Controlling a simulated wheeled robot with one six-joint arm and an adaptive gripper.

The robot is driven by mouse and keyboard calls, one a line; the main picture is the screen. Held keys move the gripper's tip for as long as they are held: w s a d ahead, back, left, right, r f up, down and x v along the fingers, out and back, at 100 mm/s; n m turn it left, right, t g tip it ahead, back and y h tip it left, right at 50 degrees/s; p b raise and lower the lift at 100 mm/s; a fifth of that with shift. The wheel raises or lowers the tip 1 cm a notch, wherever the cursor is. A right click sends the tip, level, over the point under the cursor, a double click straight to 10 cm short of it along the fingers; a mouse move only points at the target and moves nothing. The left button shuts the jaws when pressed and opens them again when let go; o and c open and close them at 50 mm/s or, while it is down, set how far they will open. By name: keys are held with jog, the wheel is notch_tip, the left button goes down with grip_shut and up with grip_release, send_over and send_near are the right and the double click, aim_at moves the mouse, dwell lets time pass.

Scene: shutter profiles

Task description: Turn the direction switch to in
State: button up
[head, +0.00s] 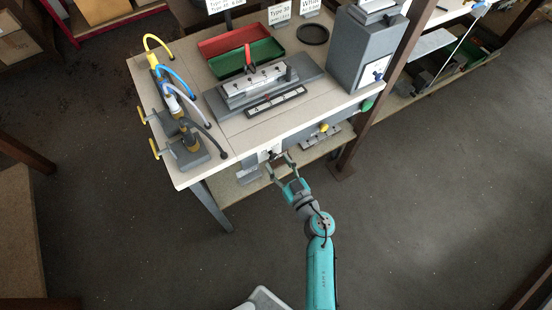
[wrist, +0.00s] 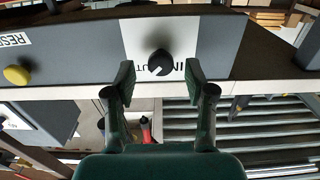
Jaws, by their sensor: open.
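The direction switch is a round black knob (wrist: 161,63) on a white label plate (wrist: 140,36) on the front of the bench, in the middle of the wrist view. A small pale mark on the knob points to the lower left. The letters IN stand to its right; letters to its lower left, partly hidden, appear to be OUT. My gripper (wrist: 160,82) is open and empty, with one finger on each side of the knob and gaps between. In the head view my gripper (head: 280,166) is at the bench's front edge, where the knob is hard to make out.
A yellow button (wrist: 17,75) with a RESET label is left of the switch; it also shows in the head view (head: 323,127). A green button (head: 367,105) is further right there. The bench top (head: 260,127) holds a profile fixture (head: 262,88) and trays. Floor in front is clear.

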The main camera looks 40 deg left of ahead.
aim_at(272, 155)
jog(key=shift+x, duration=1.3)
grip_shut()
